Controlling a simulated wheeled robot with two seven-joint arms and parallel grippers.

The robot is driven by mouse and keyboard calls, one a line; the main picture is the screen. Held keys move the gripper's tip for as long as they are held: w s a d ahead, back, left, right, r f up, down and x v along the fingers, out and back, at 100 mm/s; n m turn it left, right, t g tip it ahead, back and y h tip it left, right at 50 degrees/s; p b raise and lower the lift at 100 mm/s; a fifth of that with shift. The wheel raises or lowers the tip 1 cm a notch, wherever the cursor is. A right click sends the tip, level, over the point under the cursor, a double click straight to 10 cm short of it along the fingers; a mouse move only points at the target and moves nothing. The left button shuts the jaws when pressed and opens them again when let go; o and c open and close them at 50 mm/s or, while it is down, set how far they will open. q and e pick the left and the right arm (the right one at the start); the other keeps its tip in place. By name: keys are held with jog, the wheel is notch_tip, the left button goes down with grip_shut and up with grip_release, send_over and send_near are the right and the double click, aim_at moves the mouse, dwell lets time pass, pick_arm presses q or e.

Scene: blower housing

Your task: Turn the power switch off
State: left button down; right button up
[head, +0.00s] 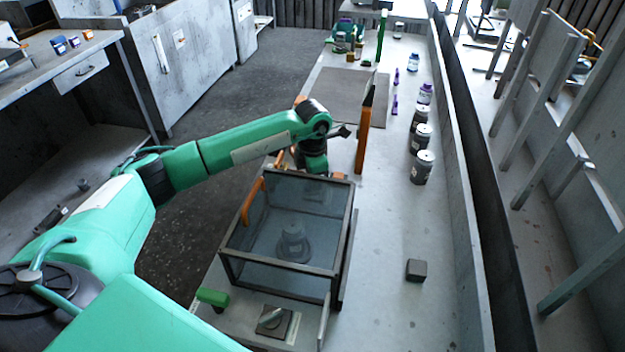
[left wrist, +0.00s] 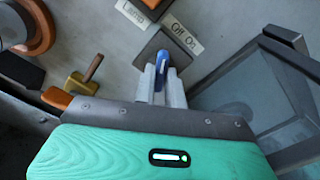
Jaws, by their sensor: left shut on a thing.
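The power switch is a blue lever (left wrist: 162,60) on a dark square plate (left wrist: 150,46) in the left wrist view. A white label (left wrist: 184,34) reading "Off On" lies just above and right of it. My left gripper (left wrist: 162,72) has its two grey fingers closed on the lever, one on each side. I cannot tell which position the lever is in. In the head view my left gripper (head: 313,163) points down at the far end of the glass housing (head: 345,228). Its fingertips and the blue lever are hidden there. My right gripper is not in view.
A yellowish lever (left wrist: 86,74), another label (left wrist: 133,14) and an orange ring (left wrist: 35,28) lie left of the switch. A tall orange panel (head: 363,130) stands beyond the housing. Jars (head: 422,167) line the right side. A dark block (head: 416,270) sits on open bench.

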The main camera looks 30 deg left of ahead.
pick_arm(q)
jog(key=shift+r, duration=0.1)
jog(key=c, duration=1.5)
grip_release()
jog(key=shift+o, duration=0.2)
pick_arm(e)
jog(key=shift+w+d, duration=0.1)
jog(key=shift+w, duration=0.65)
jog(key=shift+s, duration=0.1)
